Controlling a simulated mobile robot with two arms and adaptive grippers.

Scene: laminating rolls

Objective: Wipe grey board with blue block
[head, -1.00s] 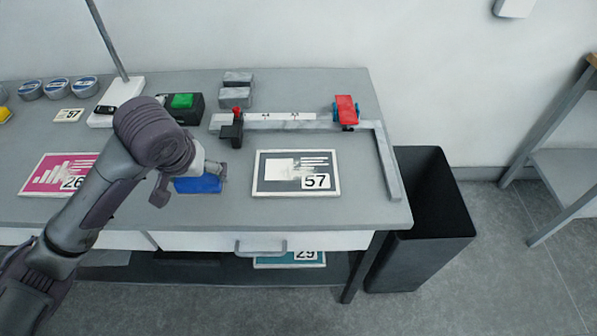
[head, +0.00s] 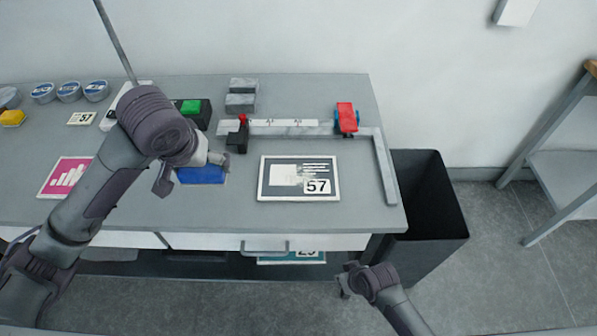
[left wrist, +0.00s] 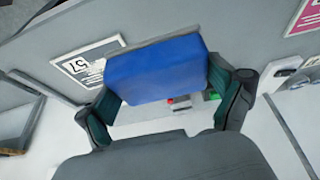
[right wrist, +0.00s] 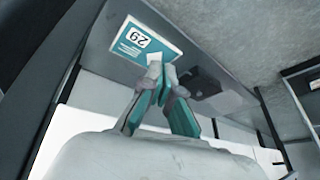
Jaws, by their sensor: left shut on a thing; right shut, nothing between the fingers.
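The grey board (head: 270,190), with a white border, white print and a 57 label, lies flat at the middle of the bench. A pale smudge covers part of its print. It also shows in the left wrist view (left wrist: 92,72). The blue block (head: 203,176) is to its left and apart from it. My left gripper (head: 190,171) is shut on the block, which spans its fingers in the left wrist view (left wrist: 155,70). I cannot tell how high it is above the bench. My right gripper (head: 346,279) is shut and empty in front of the bench's front edge.
A ruler frame (head: 300,130) with a black and a red slider stands behind the board. A pink board (head: 66,180) lies left. A teal board (right wrist: 150,40) lies on the lower shelf. A black bin (head: 430,195) stands right of the bench. Bench surface between block and board is clear.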

